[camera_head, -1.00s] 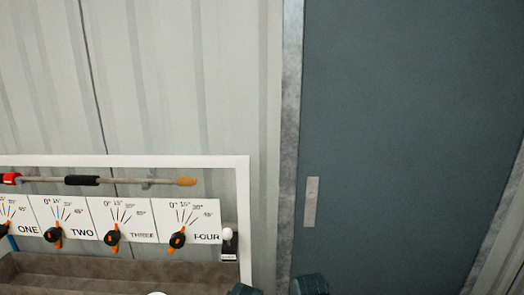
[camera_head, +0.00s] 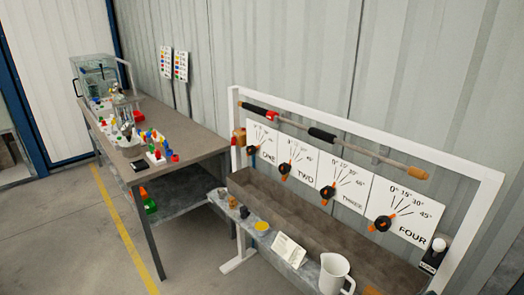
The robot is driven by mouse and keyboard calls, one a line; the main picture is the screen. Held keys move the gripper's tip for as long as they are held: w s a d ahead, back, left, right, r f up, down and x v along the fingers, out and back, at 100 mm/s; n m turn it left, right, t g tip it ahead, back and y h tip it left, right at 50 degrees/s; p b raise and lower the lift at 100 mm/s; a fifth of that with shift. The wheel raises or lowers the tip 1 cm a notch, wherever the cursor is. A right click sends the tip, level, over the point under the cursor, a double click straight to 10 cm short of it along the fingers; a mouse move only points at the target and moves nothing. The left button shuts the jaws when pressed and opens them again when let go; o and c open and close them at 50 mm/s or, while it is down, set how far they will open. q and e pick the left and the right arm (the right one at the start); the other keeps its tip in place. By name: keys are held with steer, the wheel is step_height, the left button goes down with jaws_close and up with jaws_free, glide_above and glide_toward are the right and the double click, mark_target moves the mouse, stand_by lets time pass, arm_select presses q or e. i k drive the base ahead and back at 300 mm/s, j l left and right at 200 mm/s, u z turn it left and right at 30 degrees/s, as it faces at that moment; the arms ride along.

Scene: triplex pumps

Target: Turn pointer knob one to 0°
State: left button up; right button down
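Pointer knob one (camera_head: 252,150) is a small black knob with an orange pointer. It sits at the lower left of the white dial plate marked ONE (camera_head: 264,141), the leftmost plate in the row. The plate carries angle marks from 0° upward. The knob is too small here to tell which mark its pointer is at. Neither of my grippers shows in this view, and nothing of mine is seen touching the knob.
Knobs two (camera_head: 285,168), three (camera_head: 327,192) and four (camera_head: 381,223) follow to the right. A brown trough (camera_head: 300,210) lies below, with a white jug (camera_head: 335,274) at its front. A cluttered workbench (camera_head: 190,143) stands left. Floor (camera_head: 75,240) at lower left is clear.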

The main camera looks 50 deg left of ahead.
mark_target(251, 150)
steer(key=u, duration=1.75)
